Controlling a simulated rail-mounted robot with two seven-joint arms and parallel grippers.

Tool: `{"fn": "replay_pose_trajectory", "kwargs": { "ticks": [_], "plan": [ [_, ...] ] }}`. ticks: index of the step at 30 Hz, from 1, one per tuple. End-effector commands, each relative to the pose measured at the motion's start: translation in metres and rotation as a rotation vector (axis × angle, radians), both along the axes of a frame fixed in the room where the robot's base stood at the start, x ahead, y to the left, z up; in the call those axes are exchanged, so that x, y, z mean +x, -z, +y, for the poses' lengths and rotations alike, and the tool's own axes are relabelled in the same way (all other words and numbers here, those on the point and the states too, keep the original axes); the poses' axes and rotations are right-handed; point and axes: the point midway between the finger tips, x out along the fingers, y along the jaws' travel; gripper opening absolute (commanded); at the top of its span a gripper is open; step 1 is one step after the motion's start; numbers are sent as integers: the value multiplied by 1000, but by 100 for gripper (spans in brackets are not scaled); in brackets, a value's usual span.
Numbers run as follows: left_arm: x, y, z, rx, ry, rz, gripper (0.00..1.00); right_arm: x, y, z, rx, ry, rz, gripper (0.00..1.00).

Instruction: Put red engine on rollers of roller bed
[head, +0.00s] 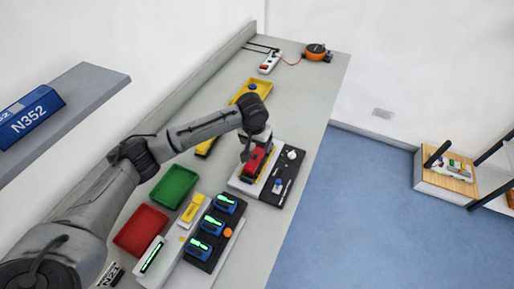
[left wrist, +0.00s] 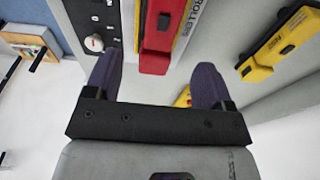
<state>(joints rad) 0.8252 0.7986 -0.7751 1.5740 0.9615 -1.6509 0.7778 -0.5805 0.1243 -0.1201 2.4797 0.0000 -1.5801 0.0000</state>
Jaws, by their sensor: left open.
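My right gripper is not in view.
A black panel (head: 272,191) with knobs adjoins the engine. Yellow pieces (head: 254,89) lie behind. A green tray (head: 174,187), a red tray (head: 140,230) and several blue units (head: 212,224) stand nearer. A shelf (head: 90,88) juts from the left wall.

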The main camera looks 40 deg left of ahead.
Motion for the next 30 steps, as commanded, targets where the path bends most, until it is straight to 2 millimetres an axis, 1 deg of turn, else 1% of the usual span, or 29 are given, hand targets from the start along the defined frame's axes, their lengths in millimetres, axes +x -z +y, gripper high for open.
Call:
{"fn": "replay_pose_trajectory", "kwargs": {
  "ticks": [1, 3, 9, 20, 23, 26, 29, 30],
  "plan": [
    [-1, -8, 0, 0, 0, -1, 76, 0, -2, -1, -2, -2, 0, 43],
    [-2, -16, -1, 0, 0, -1, 76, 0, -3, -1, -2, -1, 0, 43],
    [-4, -29, -1, 1, -1, 0, 76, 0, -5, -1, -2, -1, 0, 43],
    [-5, -32, -1, 1, -1, 0, 76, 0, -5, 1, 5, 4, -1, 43],
    [-6, -32, -4, 0, 8, 1, 76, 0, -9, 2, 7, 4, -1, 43],
    [-13, -33, -17, -2, 52, 3, 76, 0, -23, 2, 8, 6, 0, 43],
    [-28, -33, -44, -10, 138, -1, 76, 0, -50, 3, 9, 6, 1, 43],
    [-38, -33, -58, -15, 182, -3, 76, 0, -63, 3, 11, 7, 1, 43]
  ]
}}
